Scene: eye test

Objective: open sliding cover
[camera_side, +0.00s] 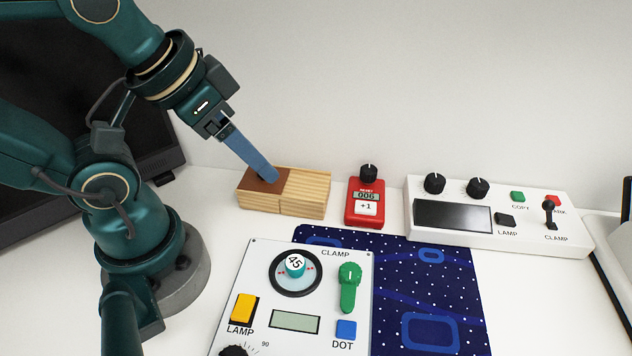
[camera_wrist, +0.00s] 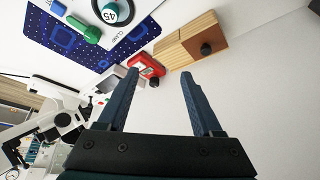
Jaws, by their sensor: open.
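A wooden box (camera_side: 318,196) stands by the wall in the side view, with a pale slatted top on its right half. A flat reddish-brown panel (camera_side: 256,183) makes up its left half. The box (camera_wrist: 171,53) also shows in the wrist view, where a dark round knob (camera_wrist: 206,49) stands at the brown panel (camera_wrist: 199,31). My gripper (camera_side: 270,177) hides the knob in the side view; its blue fingers reach down over the brown panel. In the wrist view my gripper (camera_wrist: 160,74) is open and empty, with the knob beyond the right fingertip. I cannot tell whether a finger touches the box.
A red counter (camera_side: 366,203) with a black knob stands just right of the box. A white console (camera_side: 485,240) is farther right. A white control panel (camera_side: 285,300) and a dark blue mat (camera_side: 440,290) lie in front. White table shows between box and panel.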

